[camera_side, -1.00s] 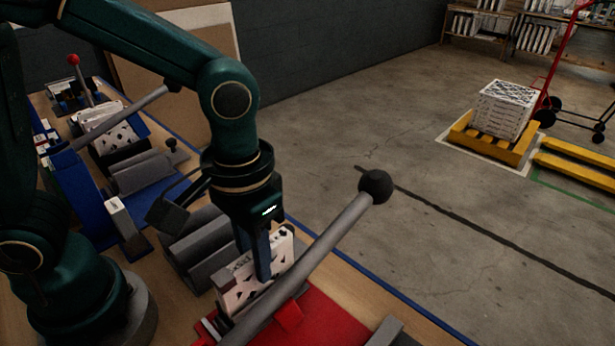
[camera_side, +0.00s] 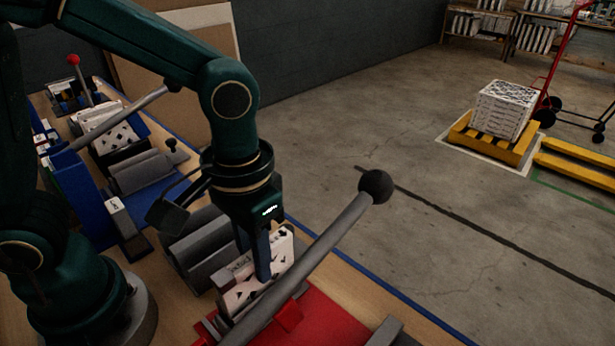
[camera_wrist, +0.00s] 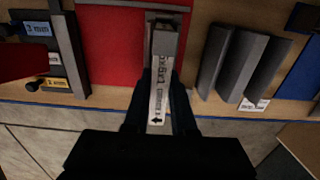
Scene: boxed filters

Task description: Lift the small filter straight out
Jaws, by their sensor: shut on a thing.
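The small filter is a white boxed panel with dark markings (camera_side: 240,294), standing on edge at the near workstation in the side view. My gripper (camera_side: 262,270) points down over it and is shut on it. In the wrist view the filter's narrow white edge with printed text (camera_wrist: 159,90) lies between my two fingers (camera_wrist: 160,112). The filter's lower part is hidden in the side view by the lever and the red fixture (camera_side: 325,322).
A long grey lever with a black ball (camera_side: 375,187) slants up just right of my gripper. Grey angled blocks (camera_side: 195,245) stand close on the left. A blue fixture (camera_side: 75,185) is farther left. A stacked white box (camera_side: 505,108) sits on a yellow pallet across the floor.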

